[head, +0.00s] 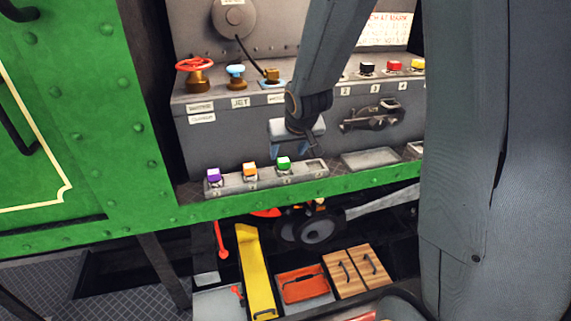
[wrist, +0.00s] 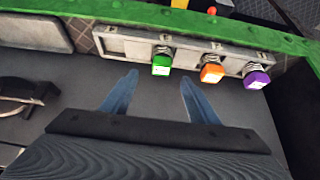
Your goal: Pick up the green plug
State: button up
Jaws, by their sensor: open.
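The green plug (head: 284,162) is a small green-topped cube seated in a grey rack (head: 232,185) on the ledge, right of an orange plug (head: 250,169) and a purple plug (head: 214,174). In the wrist view the green plug (wrist: 161,64) lies beyond the fingertips, between their two lines, with the orange plug (wrist: 211,70) and the purple plug (wrist: 257,77) to its right. My gripper (head: 293,148) is open and empty, above and behind the rack in the head view. Its blue fingers (wrist: 157,80) are apart and not touching the green plug.
A red valve wheel (head: 195,65) and a blue-topped valve (head: 236,74) stand on the shelf above. A dark latch (head: 373,115) is on the panel at right, with an empty tray (head: 370,158) below. The green beam (head: 270,197) edges the ledge.

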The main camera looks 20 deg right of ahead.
aim_at(284, 160)
jog(key=shift+b+x, duration=2.9)
jog(key=shift+x, duration=0.9)
jog(key=shift+s+a, duration=0.1)
jog(key=shift+c, duration=0.5)
grip_shut()
jog(key=shift+r, duration=0.1)
